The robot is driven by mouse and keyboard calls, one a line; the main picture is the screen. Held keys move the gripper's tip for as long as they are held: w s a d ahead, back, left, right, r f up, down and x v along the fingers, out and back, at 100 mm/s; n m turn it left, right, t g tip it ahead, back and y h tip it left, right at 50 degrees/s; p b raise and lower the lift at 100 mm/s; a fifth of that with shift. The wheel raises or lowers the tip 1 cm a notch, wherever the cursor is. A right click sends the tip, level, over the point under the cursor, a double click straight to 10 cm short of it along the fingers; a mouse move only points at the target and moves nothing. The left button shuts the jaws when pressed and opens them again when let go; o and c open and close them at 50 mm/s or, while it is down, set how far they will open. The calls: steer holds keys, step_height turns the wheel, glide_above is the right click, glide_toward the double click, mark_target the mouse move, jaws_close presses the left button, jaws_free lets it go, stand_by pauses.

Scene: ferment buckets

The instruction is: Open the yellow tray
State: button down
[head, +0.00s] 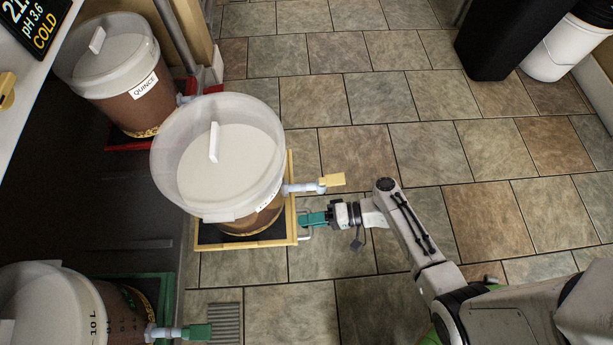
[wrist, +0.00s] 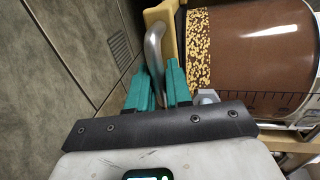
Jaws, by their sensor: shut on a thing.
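The yellow tray (head: 246,244) sticks out to the right from the dark rack, farther than the green tray. A white-lidded bucket (head: 225,165) of brown liquid stands on it, its tap with a yellow handle (head: 332,180) pointing over the tray's front edge. My gripper (head: 306,219) has teal fingers and is at the tray's front. In the wrist view, my gripper (wrist: 158,85) is shut on the metal pull handle (wrist: 154,45) of the yellow tray (wrist: 166,14). The bucket (wrist: 250,45) shows beside it, with seeds near its bottom. The handle's lower end is hidden between the fingers.
The red tray (head: 122,147) with the QUINCE bucket (head: 125,85) is behind. A floor drain (head: 225,322) lies nearby.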

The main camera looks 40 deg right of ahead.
steer(key=shift+d, duration=0.1)
steer(key=c, duration=1.2)
jaws_free()
steer(key=p+v, duration=0.1)
steer(key=v, duration=0.9)
steer(key=shift+s+d+p, duration=0.25)
steer(key=shift+d+p, duration=0.05)
steer(key=shift+p, duration=0.1)
